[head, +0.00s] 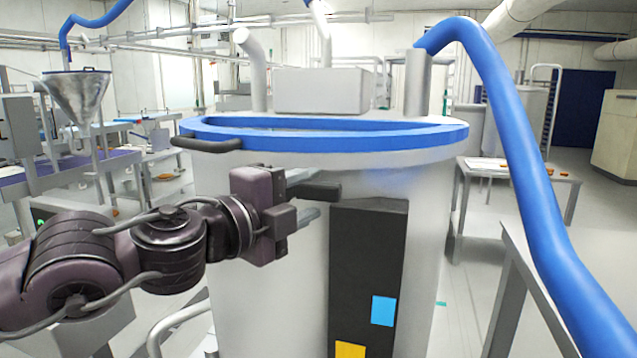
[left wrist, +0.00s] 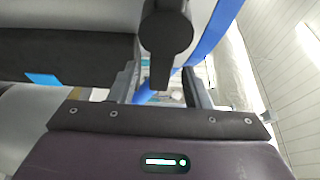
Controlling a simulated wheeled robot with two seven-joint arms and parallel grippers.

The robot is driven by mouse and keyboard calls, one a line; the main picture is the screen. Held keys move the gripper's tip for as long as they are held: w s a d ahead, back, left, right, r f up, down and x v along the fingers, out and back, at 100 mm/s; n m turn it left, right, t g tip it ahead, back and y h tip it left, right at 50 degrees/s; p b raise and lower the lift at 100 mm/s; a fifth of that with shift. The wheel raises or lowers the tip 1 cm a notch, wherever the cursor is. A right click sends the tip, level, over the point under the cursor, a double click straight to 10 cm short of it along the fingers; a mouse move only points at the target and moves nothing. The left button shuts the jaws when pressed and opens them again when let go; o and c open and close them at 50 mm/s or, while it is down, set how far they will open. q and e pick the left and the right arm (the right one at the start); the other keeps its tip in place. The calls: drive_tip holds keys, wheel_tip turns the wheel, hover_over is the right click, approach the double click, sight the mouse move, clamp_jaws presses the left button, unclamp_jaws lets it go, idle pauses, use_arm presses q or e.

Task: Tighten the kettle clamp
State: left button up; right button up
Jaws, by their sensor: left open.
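The kettle (head: 262,260) is a large pale metal cylinder with a blue ring (head: 330,150) around its lid. A dark lever (head: 318,190), which looks like the clamp handle, sticks out at the kettle's front below the ring. In the left wrist view, the dark handle (left wrist: 167,32) has a round end and a narrow stem reaching down between the fingers. My left gripper (head: 303,197) is open at this lever, with its fingers (left wrist: 162,88) apart on either side of the stem. I cannot tell whether they touch it. My right gripper is out of view.
Another dark handle (head: 207,144) juts from the ring's left side. A dark panel (head: 368,260) with blue and yellow patches is on the kettle's front. A thick blue hose (head: 530,180) runs down the right. A table (head: 520,168) stands behind at right.

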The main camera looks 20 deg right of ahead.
sight(312, 194)
use_arm(q)
drive_tip(key=shift+p+x, duration=0.35)
drive_tip(key=shift+x, duration=1.25)
drive_tip(key=shift+c, duration=0.4)
clamp_jaws()
